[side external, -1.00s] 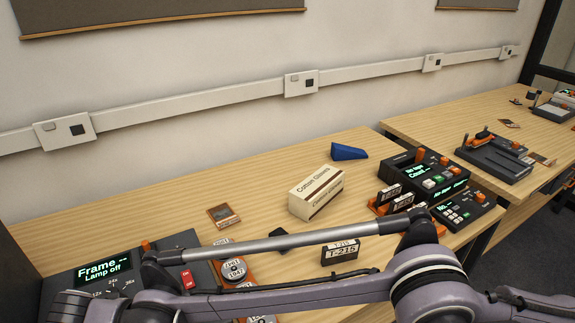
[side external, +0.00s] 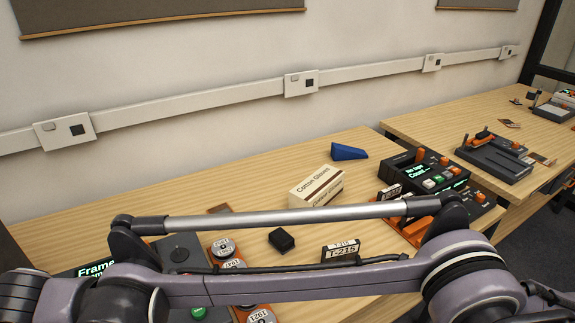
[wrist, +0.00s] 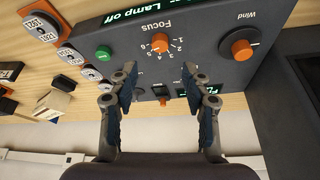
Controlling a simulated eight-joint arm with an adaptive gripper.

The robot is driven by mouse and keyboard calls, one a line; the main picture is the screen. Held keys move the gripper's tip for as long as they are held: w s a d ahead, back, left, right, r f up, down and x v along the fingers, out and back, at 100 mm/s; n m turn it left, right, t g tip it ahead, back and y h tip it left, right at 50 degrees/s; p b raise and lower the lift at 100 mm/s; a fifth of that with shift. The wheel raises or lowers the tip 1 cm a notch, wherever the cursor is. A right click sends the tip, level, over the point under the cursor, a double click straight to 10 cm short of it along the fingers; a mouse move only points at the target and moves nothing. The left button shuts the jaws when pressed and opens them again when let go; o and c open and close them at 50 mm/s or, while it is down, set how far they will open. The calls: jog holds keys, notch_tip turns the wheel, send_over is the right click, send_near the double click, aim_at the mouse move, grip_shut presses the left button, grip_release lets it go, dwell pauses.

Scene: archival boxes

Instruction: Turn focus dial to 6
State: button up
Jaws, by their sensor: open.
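The focus dial (wrist: 160,43) is an orange knob on a dark grey panel (wrist: 205,55), under the word "Focus", with small numbers beside it in the wrist view. I cannot clearly read which number it points to. My gripper (wrist: 165,87) is open and empty, its two dark fingers apart, appearing below the dial in the picture. The fingers do not appear to touch the dial. In the side external view the panel (side external: 181,253) is at the lower left, mostly hidden behind my arm, and the dial and gripper cannot be seen.
A larger orange wind knob (wrist: 241,50) and a green button (wrist: 103,52) flank the dial. Round labelled reels (wrist: 42,29) lie beside the panel. A glove box (side external: 316,187), small black block (side external: 281,240) and blue wedge (side external: 348,152) are on the table.

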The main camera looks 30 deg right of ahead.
jog(key=v, duration=0.3)
jog(key=shift+r, duration=0.1)
jog(key=w+d+r+n, duration=0.1)
jog(key=w+d+r, duration=0.2)
jog(key=d, duration=0.7)
jog(key=w+d+r+y, duration=0.1)
jog(key=w+d+r, duration=0.25)
jog(key=d, duration=0.65)
jog(key=w+d+r+n, duration=0.15)
jog(key=d+r, duration=0.25)
jog(key=d, duration=0.6)
jog(key=s+d+f+t, duration=0.1)
jog(key=s+d+f, duration=0.2)
jog(key=s+d, duration=0.2)
jog(key=s+d+f+t, duration=0.1)
jog(key=s+d+f, duration=0.2)
jog(key=d, duration=0.9)
jog(key=s+d+f+t, duration=0.1)
jog(key=s+d+f, duration=0.2)
jog(key=s+d, duration=0.4)
jog(key=shift+s+d, duration=0.25)
jog(key=shift+d, duration=0.95)
